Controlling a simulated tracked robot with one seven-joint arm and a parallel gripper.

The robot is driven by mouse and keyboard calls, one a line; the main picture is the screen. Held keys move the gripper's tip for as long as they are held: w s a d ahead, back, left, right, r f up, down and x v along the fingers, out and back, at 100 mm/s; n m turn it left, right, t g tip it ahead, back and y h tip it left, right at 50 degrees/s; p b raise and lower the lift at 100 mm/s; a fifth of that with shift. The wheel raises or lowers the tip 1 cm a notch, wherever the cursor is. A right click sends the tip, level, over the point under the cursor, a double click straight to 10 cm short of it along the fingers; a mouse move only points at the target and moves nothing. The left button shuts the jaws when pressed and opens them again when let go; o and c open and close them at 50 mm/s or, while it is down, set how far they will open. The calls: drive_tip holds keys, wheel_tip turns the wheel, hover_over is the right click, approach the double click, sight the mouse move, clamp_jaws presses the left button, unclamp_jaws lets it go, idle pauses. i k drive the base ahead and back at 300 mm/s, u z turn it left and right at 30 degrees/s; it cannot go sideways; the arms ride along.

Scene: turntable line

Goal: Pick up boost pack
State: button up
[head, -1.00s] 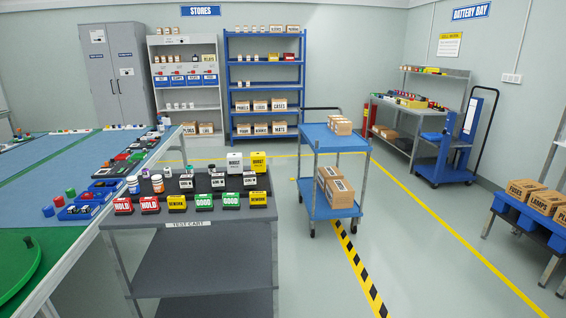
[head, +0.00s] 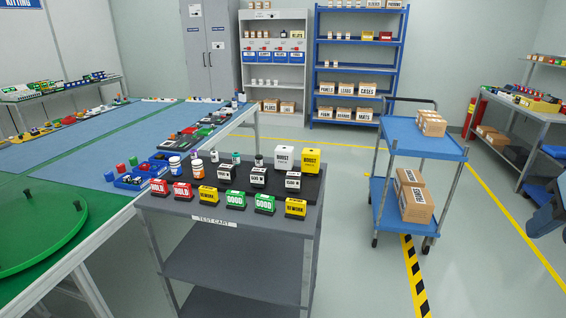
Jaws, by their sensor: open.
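Two boost packs stand at the back right of the test cart's (head: 180,205) dark top. One is a white box (head: 284,163) with "BOOST" on its front. The other is a yellow box (head: 311,163) with the same word, just to its right. In front of them are smaller dark-and-white labelled blocks (head: 258,177) and a row of red, yellow and green signs (head: 236,201). Nothing is holding either boost pack. My gripper is not in view.
A green turntable (head: 40,225) and blue-topped bench (head: 100,140) lie left of the cart. A blue trolley (head: 425,140) with cartons stands to the right. Shelves (head: 360,50) line the back wall. Floor between cart and trolley is clear.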

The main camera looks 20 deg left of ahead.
sight(310, 157)
drive_tip(key=u, duration=0.45)
drive_tip(key=i, duration=0.9)
drive_tip(key=u, duration=0.65)
drive_tip(key=i, duration=0.35)
drive_tip(key=u, duration=0.2)
drive_tip(key=k, duration=0.9)
drive_tip(key=u, duration=0.2)
drive_tip(key=i, duration=0.9)
drive_tip(key=z, duration=0.05)
